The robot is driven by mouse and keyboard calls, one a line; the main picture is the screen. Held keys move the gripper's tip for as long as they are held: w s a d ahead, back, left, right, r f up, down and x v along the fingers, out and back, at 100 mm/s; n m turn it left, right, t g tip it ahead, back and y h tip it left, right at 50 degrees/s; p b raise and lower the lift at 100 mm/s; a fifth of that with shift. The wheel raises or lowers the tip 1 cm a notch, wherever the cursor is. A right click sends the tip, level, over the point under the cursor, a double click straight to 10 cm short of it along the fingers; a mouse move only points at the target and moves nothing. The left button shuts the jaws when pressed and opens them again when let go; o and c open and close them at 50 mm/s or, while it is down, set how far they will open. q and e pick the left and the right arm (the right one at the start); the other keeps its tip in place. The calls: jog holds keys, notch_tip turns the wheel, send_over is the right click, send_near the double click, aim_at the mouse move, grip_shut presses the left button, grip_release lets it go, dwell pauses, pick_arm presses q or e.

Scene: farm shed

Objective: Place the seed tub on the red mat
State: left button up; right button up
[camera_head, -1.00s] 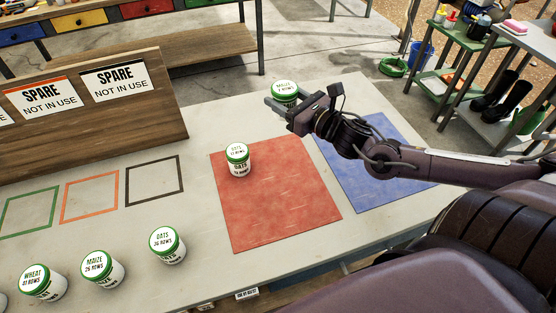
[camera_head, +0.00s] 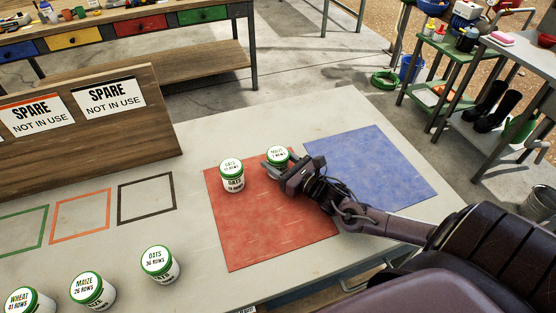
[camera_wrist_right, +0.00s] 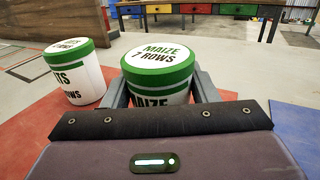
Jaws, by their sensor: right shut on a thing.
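My right gripper (camera_head: 283,169) is shut on a white tub with a green-rimmed lid marked maize, 7 rows (camera_head: 277,154). It holds this maize tub at the back right part of the red mat (camera_head: 265,235). In the right wrist view the maize tub (camera_wrist_right: 158,58) stands upright between the two fingers; its base is hidden, so I cannot tell whether it touches the mat. An oats tub (camera_head: 232,176) stands on the red mat just left of it, apart from it, and shows in the right wrist view (camera_wrist_right: 82,75). My left gripper is not in view.
A blue mat (camera_head: 370,165) lies right of the red mat. More tubs stand at the front left: oats (camera_head: 160,265), maize (camera_head: 93,291) and wheat (camera_head: 30,303). A wooden board (camera_head: 90,140) with spare signs stands at the back left. The front of the red mat is clear.

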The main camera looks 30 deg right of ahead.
jog(key=o, duration=1)
jog(key=shift+o, duration=0.2)
jog(key=shift+s, duration=0.15)
jog(key=v, duration=1.2)
jog(key=shift+r, duration=0.1)
